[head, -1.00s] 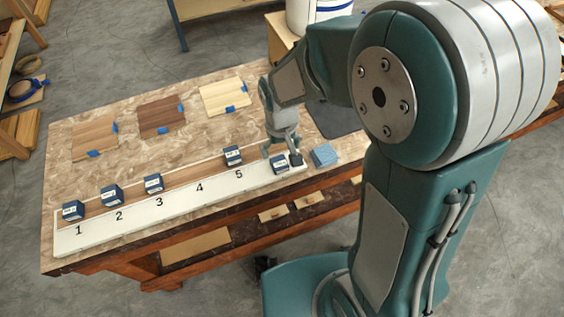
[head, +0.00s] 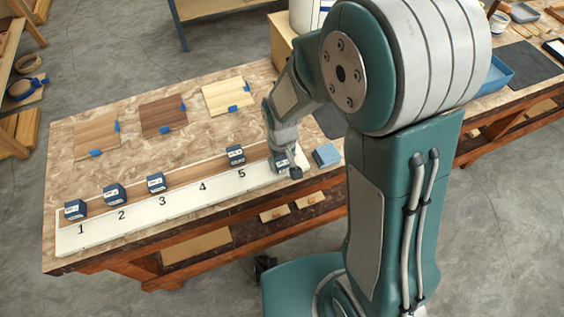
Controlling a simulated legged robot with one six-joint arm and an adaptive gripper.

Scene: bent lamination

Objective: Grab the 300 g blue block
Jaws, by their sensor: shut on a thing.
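Dark blue blocks with small white labels stand along a white numbered strip (head: 140,220) on the bench: at 1 (head: 75,210), at 2 (head: 115,194), at 3 (head: 156,183) and at 5 (head: 236,155). The spot above number 4 is empty. My gripper (head: 286,168) is low at the right end of the strip, shut on another labelled dark blue block (head: 281,162). The fingers partly hide this block, and I cannot tell whether it still touches the strip. The labels are too small to read, so I cannot tell which block is 300 g.
A lighter blue block-like pad (head: 326,155) lies close to the right of my gripper. Three wood sample squares, light brown (head: 95,137), dark brown (head: 163,115) and pale (head: 228,97), lie with blue tape at the back of the bench. The bench's front edge is near the strip.

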